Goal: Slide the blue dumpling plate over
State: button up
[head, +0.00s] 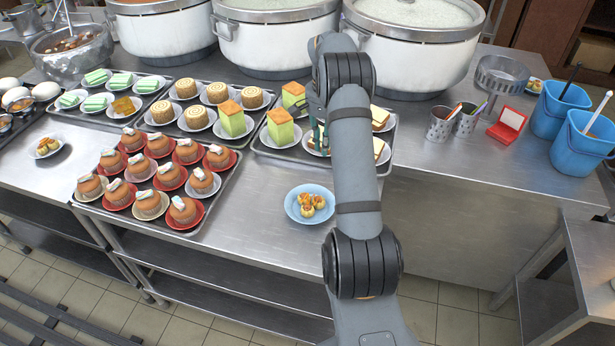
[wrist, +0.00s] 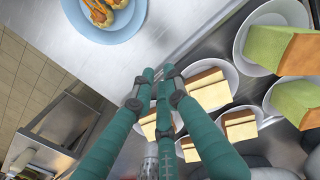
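The blue dumpling plate (head: 292,211) lies flat on the steel counter near its front edge and holds several golden dumplings (head: 313,201). In the wrist view the plate (wrist: 84,31) shows at the top left, cut off by the frame, with part of the dumplings (wrist: 120,14). My gripper (wrist: 158,72) has green fingers drawn close together at the tips, with nothing seen between them. It is apart from the plate, over the near side of the cake tray. In the head view my arm mostly hides my gripper (head: 318,138).
A steel tray (head: 262,152) with cake plates stands behind the blue plate. Another tray (head: 190,232) with cupcakes on red and pale saucers is to its left. Large stockpots (head: 270,45) line the back. Spoon cups, a red box and blue buckets (head: 583,143) are right.

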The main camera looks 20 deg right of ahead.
aim_at(318, 178)
jog(key=f, duration=0.6)
jog(key=a+f, duration=0.1)
jog(key=f, duration=0.2)
jog(key=shift+w+f+p, duration=0.15)
jog(key=shift+f+p, duration=0.2)
jog(key=shift+p, duration=0.05)
grip_shut()
jog(key=shift+a, duration=0.3)
jog(key=shift+s+a+p, duration=0.5)
jog(key=shift+s+a, duration=0.3)
jog(key=shift+s, duration=0.35)
jog(key=shift+s+a+f, duration=0.1)
jog(key=shift+s+a, duration=0.1)
jog(key=shift+a, duration=0.05)
